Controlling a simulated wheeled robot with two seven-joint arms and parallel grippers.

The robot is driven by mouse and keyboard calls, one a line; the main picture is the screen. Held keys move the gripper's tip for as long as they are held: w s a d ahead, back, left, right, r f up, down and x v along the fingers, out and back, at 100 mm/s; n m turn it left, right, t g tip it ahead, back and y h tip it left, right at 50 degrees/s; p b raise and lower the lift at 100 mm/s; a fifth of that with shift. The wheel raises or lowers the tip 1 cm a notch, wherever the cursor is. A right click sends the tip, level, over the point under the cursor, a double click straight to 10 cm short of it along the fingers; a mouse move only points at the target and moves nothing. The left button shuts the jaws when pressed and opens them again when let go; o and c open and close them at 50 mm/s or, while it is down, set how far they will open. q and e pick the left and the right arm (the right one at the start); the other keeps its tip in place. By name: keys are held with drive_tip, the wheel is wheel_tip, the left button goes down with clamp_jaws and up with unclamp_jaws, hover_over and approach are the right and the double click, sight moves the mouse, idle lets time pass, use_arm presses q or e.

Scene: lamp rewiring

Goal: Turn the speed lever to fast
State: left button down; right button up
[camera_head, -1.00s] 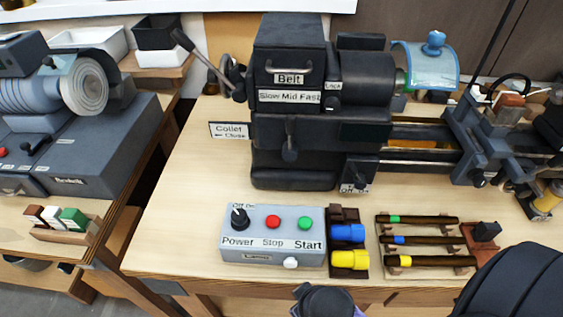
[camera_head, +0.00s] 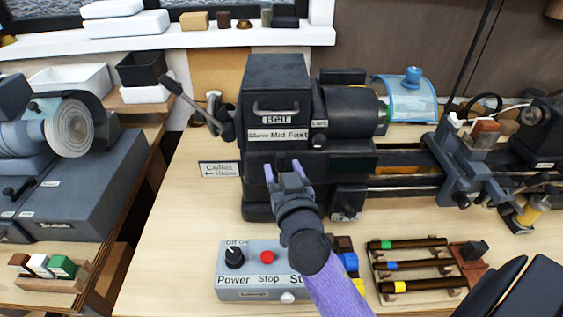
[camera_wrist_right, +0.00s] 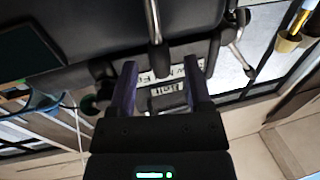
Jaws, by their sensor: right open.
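My left gripper is out of view.
A long collet lever (camera_head: 192,105) sticks out left of the headstock above a collet sign (camera_head: 219,169). A grey control box (camera_head: 234,287) stands in front, partly behind my right arm. A rack of dark rods (camera_head: 420,266) lies to the right.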

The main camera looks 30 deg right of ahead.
drive_tip(key=shift+x, duration=0.85)
clamp_jaws()
drive_tip(key=shift+f, duration=0.1)
idle(0.7)
